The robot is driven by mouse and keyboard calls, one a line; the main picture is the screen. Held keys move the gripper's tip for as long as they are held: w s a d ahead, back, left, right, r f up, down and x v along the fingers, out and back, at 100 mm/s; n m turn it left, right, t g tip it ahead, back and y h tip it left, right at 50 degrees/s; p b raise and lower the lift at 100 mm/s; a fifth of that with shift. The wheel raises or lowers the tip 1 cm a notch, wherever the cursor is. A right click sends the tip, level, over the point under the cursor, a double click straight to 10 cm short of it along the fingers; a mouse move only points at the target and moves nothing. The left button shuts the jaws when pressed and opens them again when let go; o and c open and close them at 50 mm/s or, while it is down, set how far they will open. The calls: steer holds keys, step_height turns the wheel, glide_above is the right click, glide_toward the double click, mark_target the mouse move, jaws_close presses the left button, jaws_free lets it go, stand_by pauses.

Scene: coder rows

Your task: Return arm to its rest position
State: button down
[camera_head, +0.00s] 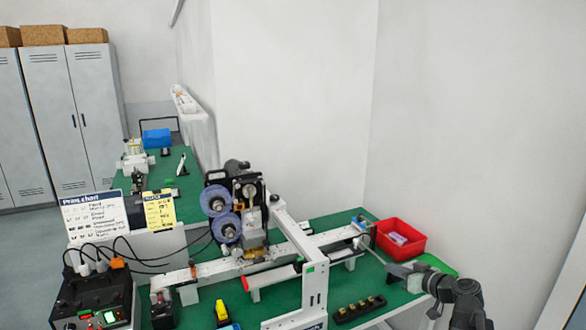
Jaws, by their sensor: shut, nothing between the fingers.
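My arm reaches in from the bottom right corner, with a dark grey joint and a short grey link pointing left. My gripper (402,274) is at the left end of that link, small in the picture, shut and empty. It is over the right end of the green-topped bench, just in front of the red bin (388,250). It appears apart from the bin, though the exact gap is hard to judge.
A coder machine with purple reels (221,214) stands on the bench (330,222) behind a white frame (315,290). A dark block with brass pieces (359,309) lies left of my gripper. A black control box (95,302) is at left. White walls stand behind.

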steer(key=s+a+f+g+h, duration=0.1)
steer(key=s+a+f+g, duration=0.7)
steer(key=a+f, duration=0.4)
steer(key=s+a+f+m+g+h, duration=0.1)
steer(key=s+m+g+h, duration=0.1)
steer(key=s+h, duration=0.1)
steer(key=s+a+f+m+g+h, duration=0.1)
steer(key=s+f+m+g+h, duration=0.1)
steer(key=s, duration=0.4)
steer(key=shift+s+f+h, duration=0.25)
steer(key=shift+s+h, duration=0.05)
steer(key=shift+h, duration=0.1)
